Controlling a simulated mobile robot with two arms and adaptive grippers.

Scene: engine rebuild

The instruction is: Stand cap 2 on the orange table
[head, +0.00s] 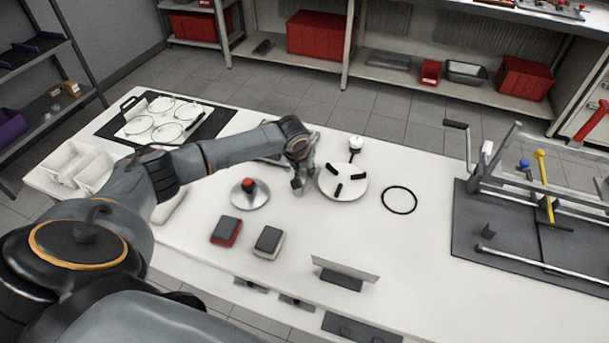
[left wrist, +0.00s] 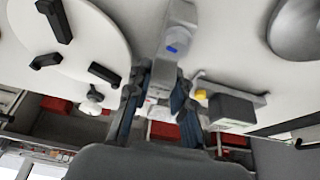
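No orange table shows; the table (head: 400,262) in front of me is white. My left gripper (head: 298,172) is low over its middle, between the silver disc with the red knob and the round white plate. In the left wrist view the gripper (left wrist: 161,82) has its fingers on either side of a small grey piece with a blue mark (left wrist: 180,18), and appears shut on it. The piece shows under the gripper in the head view (head: 298,187). I cannot tell whether it is cap 2 or whether it touches the table. My right gripper is not in view.
A white plate (head: 330,190) with three black blocks, a black ring (head: 399,200), a silver disc (head: 245,202) and two dark blocks (head: 268,240) lie nearby. A metal frame (head: 540,185) stands on a dark mat at right.

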